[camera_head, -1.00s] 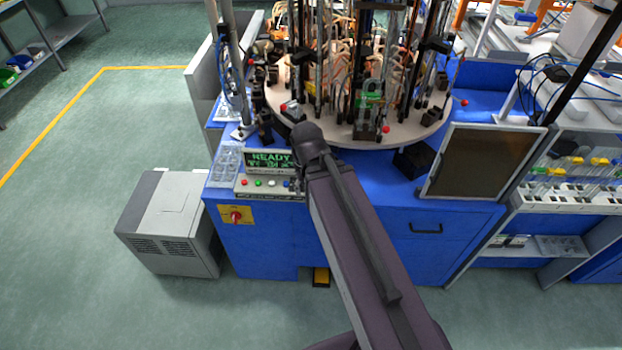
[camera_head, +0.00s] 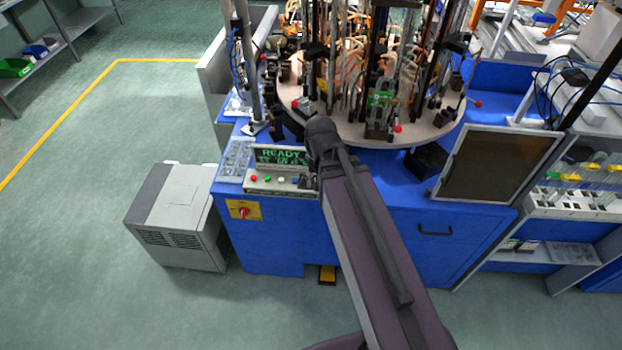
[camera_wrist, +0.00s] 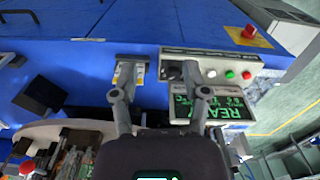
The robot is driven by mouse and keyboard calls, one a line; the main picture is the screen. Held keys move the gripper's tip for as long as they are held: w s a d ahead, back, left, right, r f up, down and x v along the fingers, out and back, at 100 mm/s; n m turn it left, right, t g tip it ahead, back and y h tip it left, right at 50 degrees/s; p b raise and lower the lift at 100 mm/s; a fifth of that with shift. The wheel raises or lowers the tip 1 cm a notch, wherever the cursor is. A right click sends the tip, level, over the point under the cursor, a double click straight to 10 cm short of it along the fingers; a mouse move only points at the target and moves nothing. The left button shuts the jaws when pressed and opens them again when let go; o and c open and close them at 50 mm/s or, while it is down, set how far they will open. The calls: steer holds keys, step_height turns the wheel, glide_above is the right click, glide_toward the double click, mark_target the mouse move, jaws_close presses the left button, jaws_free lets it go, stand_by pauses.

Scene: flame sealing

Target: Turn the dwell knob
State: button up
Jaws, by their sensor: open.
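The control panel (camera_head: 281,189) is on the front left of the blue machine, with a row of coloured buttons and a green READY display (camera_head: 281,157). In the wrist view the panel (camera_wrist: 222,58) runs across the upper middle. A dark round knob (camera_wrist: 173,73), seemingly the dwell knob, sits at its left end, left of the buttons. My gripper (camera_wrist: 160,72) is open and empty, its right fingertip close to the knob's right side and its left finger over a metal plate. Contact cannot be told. In the head view my arm hides the knob and most of the gripper.
The round carousel (camera_head: 420,133) with rods and red-tipped levers stands behind the panel. A dark tilted screen (camera_head: 497,165) is to the right. A red switch on a yellow plate (camera_head: 243,210) is below the panel. A grey cabinet (camera_head: 178,217) stands on the floor at left.

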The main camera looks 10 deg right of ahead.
steer(key=w+f+m+b, duration=0.2)
steer(key=w+m, duration=1.2)
steer(key=m, duration=0.3)
steer(key=shift+w+f+m, duration=0.15)
steer(key=shift+m, duration=0.15)
steer(key=shift+f, duration=0.15)
steer(key=f+b, duration=0.6)
steer(key=b, duration=0.1)
steer(key=f+b, duration=0.7)
steer(key=shift+w+d+f, duration=0.1)
steer(key=shift+w+f, duration=0.1)
steer(key=shift+f, duration=0.05)
